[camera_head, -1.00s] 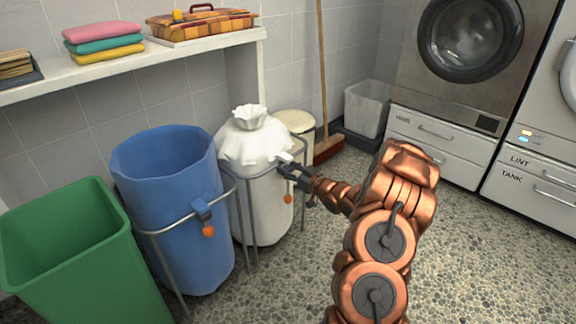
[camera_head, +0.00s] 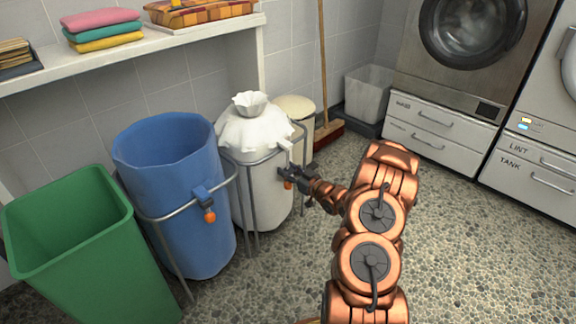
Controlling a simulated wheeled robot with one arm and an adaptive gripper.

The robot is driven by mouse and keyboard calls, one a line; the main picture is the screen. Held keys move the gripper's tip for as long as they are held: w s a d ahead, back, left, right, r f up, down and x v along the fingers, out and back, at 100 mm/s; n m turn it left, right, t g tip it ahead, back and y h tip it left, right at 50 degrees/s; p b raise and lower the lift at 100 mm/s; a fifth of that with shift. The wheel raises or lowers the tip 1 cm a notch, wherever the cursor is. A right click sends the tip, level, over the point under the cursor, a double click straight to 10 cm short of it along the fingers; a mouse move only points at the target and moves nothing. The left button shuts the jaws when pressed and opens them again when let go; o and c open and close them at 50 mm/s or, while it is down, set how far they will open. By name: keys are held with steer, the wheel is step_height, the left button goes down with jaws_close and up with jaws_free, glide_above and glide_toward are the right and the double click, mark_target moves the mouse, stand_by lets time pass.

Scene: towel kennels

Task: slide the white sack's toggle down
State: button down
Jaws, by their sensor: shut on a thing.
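The white sack (camera_head: 268,195) stands in a grey metal frame, its gathered neck (camera_head: 249,104) upright on top. A white flap (camera_head: 285,144) sticks out at its upper right. My gripper (camera_head: 286,174) is at the sack's right front side, below that flap, reaching in from the right. It is shut on the white sack's toggle, which is mostly hidden between the fingers. An orange ball (camera_head: 288,184) hangs just below the fingertips.
Behind are a lidded bin (camera_head: 296,106), a broom (camera_head: 322,80) and a clear bin (camera_head: 367,95). The floor (camera_head: 470,270) at right is clear.

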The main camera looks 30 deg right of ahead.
steer(key=shift+f, duration=0.45)
steer(key=c, duration=0.6)
jaws_free()
steer(key=shift+f, duration=0.1)
steer(key=shift+c, duration=0.2)
steer(key=v, duration=1.2)
stand_by(0.5)
